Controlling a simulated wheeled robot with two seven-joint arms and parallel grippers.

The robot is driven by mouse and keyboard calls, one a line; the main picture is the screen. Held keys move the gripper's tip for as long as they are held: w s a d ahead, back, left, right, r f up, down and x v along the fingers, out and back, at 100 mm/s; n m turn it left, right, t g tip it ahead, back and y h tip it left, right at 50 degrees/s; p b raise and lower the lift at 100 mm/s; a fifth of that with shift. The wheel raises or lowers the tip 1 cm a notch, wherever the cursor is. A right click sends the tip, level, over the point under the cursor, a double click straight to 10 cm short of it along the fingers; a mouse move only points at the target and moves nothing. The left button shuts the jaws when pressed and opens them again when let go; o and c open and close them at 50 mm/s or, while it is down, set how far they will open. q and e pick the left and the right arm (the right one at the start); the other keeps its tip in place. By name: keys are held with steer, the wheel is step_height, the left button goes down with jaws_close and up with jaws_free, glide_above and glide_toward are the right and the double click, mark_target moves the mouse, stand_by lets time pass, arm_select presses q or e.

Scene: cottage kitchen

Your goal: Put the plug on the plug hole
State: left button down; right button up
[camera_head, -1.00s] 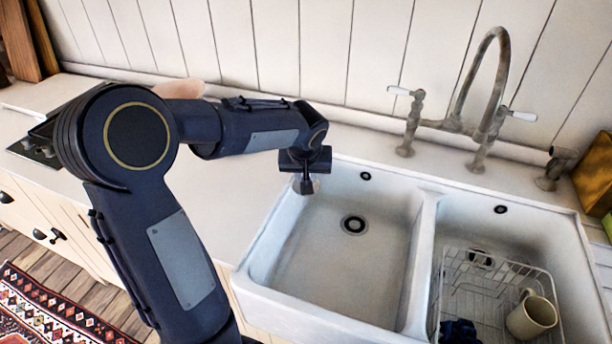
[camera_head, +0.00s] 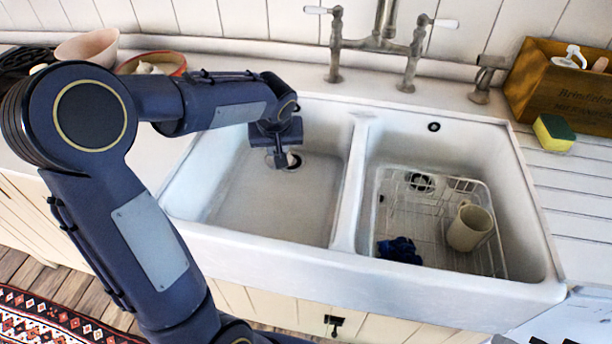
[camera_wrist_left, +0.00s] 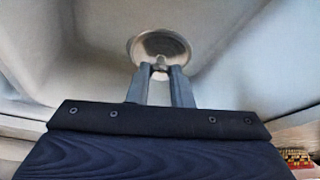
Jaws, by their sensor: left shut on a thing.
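My left gripper (camera_head: 281,161) reaches down into the left basin of the white double sink (camera_head: 262,240). Its fingers (camera_wrist_left: 160,75) are shut on the small knob of the plug (camera_wrist_left: 160,42), a round silver metal disc, in the left wrist view. The plug hole (camera_head: 296,160) in the left basin floor is a dark round opening with a pale rim, mostly hidden behind the gripper in the head view. I cannot tell whether the plug touches the basin floor or how it lines up with the hole. My right gripper is not in view.
The right basin holds a wire rack (camera_head: 430,225), a beige mug (camera_head: 470,227) and a dark blue cloth (camera_head: 399,250). A divider (camera_head: 350,190) separates the basins. A tap (camera_head: 383,45) stands behind. A sponge (camera_head: 553,133) and wooden box (camera_head: 560,92) stand right; bowls (camera_head: 88,48) stand left.

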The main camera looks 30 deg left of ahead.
arm_select(q)
steer(key=shift+w+d+f, duration=0.35)
steer(key=shift+w+f, duration=0.25)
steer(key=shift+f, duration=0.15)
steer(key=w+a+f, duration=0.1)
steer(key=w+f, duration=0.2)
steer(key=w+a+f+p, duration=0.1)
steer(key=w+a+f, duration=0.1)
steer(key=w+f, duration=0.1)
steer(key=w+a+f, duration=0.1)
steer(key=w+f, duration=0.1)
steer(key=w, duration=0.3)
steer(key=shift+w+a+f, duration=0.25)
steer(key=shift+a+f, duration=0.15)
steer(key=shift+w+f, duration=0.15)
steer(key=shift+f, duration=0.1)
steer(key=shift+w+a+f, duration=0.1)
steer(key=shift+f, duration=1.45)
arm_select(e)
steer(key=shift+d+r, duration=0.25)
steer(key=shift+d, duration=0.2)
arm_select(q)
steer(key=shift+f, duration=0.2)
steer(key=c, duration=1.3)
jaws_free()
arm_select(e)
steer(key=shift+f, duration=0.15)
